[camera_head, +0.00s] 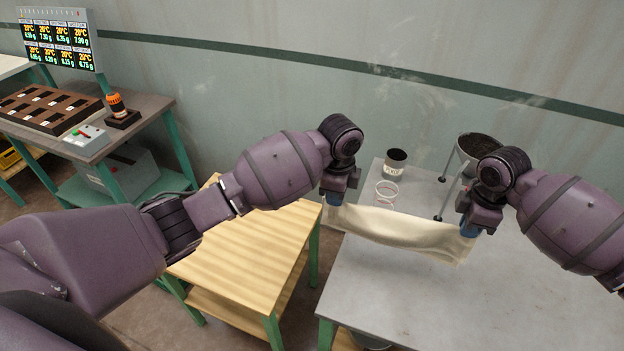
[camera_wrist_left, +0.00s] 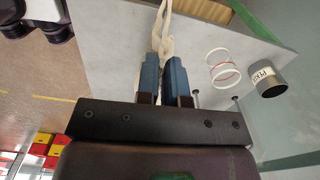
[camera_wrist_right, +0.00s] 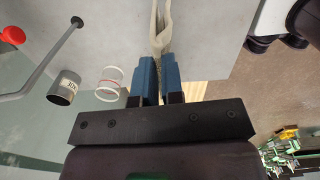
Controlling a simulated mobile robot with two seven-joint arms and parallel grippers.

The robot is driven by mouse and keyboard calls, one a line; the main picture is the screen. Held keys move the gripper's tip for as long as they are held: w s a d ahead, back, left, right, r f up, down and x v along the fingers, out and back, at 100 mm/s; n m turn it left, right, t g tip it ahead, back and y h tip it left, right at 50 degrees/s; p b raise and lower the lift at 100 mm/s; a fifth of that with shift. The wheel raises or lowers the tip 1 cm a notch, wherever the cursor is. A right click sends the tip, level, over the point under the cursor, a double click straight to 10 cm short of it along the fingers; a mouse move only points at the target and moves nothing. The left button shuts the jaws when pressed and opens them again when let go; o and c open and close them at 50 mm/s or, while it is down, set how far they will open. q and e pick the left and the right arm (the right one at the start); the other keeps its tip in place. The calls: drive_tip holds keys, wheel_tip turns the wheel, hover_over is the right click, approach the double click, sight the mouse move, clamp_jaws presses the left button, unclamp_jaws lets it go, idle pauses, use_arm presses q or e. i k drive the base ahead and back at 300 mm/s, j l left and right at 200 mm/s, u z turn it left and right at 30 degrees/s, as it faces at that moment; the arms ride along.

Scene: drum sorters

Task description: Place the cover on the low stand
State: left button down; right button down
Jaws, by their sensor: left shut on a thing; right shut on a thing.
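The cover looks like a cream cloth (camera_head: 400,229), hanging in a sagging band between my two grippers over the far left part of the grey table. My left gripper (camera_head: 333,200) is shut on its left end; the folded cloth (camera_wrist_left: 162,25) runs out from between the blue fingers in the left wrist view. My right gripper (camera_head: 468,228) is shut on its right end, and the cloth (camera_wrist_right: 158,25) also shows between the fingers in the right wrist view. A lower wooden-topped stand with green legs (camera_head: 240,250) is left of the grey table, its top bare.
The grey table (camera_head: 480,300) is clear in front. At its back are a labelled dark-and-grey cup (camera_head: 395,163), a white ring-shaped frame (camera_head: 386,194) and a dark bucket-like drum (camera_head: 478,148) near metal rods. A bench with a brown tray (camera_head: 45,108) stands far left.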

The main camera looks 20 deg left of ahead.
sight(244, 272)
drive_tip(key=j, duration=1.3)
drive_tip(key=i+j+z, duration=0.1)
drive_tip(key=j, duration=1.15)
drive_tip(key=i, duration=0.05)
